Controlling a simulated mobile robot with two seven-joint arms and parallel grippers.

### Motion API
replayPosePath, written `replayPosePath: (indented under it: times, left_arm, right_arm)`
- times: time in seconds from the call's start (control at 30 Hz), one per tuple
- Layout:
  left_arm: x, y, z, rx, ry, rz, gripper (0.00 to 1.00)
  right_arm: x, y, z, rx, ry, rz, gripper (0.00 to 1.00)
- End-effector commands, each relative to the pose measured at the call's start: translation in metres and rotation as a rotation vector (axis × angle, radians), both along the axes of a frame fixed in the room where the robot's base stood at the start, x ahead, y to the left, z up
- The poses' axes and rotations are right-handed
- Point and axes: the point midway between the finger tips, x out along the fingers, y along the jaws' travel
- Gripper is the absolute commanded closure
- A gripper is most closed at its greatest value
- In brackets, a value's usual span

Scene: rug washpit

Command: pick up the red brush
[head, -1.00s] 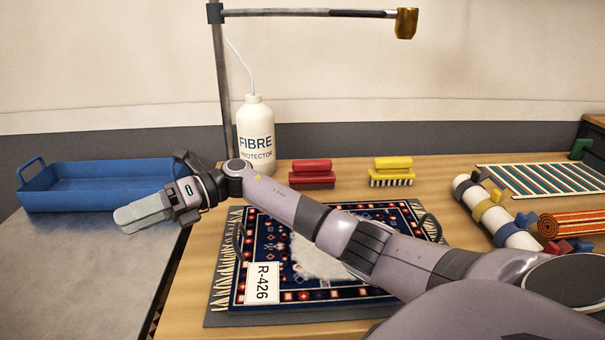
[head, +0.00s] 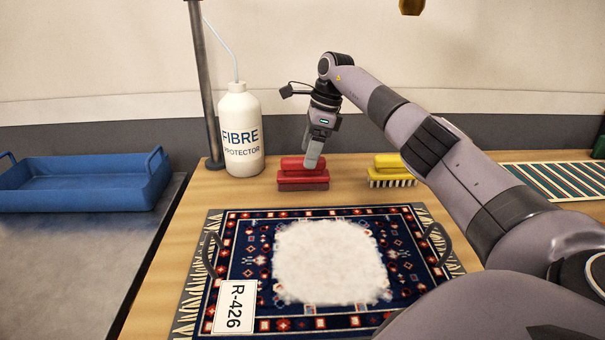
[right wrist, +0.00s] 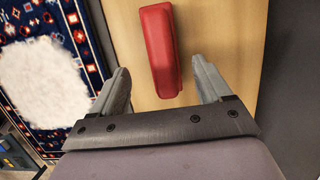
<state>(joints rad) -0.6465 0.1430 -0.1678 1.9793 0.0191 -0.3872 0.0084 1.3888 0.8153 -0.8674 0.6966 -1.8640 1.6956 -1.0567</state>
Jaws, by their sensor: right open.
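The red brush (head: 292,179) rests on the wooden table behind the rug, just right of the white bottle. My right gripper (head: 315,160) points down above the brush's right part in the head view. In the right wrist view the right gripper (right wrist: 165,85) is open, its two fingers apart. The red brush (right wrist: 160,48) lies ahead of and partly between those fingers there, and nothing is gripped. Whether a finger touches the brush cannot be told. My left gripper is in neither view.
The fibre protector bottle (head: 241,130) stands close on the left. A patterned rug (head: 255,255) with white foam lies in front. A blue tray (head: 80,185) is at far left.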

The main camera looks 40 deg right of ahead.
Motion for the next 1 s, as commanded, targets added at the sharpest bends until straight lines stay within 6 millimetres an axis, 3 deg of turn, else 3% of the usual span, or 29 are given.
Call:
replayPosePath:
  times: [0.43,0.67,0.7,0.9,1.0]
  left_arm:
    - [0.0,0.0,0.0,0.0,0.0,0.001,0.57]
    - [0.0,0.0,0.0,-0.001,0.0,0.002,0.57]
    - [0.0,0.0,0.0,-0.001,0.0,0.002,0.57]
    - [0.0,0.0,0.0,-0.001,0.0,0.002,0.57]
    - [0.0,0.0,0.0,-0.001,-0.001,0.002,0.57]
  right_arm:
    - [0.016,0.013,-0.052,0.004,0.0,0.002,0.22]
    - [0.017,0.014,-0.056,0.004,-0.003,0.001,0.22]
    - [0.017,0.014,-0.056,0.004,-0.003,0.001,0.26]
    - [0.017,0.014,-0.055,0.004,-0.003,0.001,0.88]
    - [0.017,0.014,-0.055,0.004,-0.004,0.001,0.88]
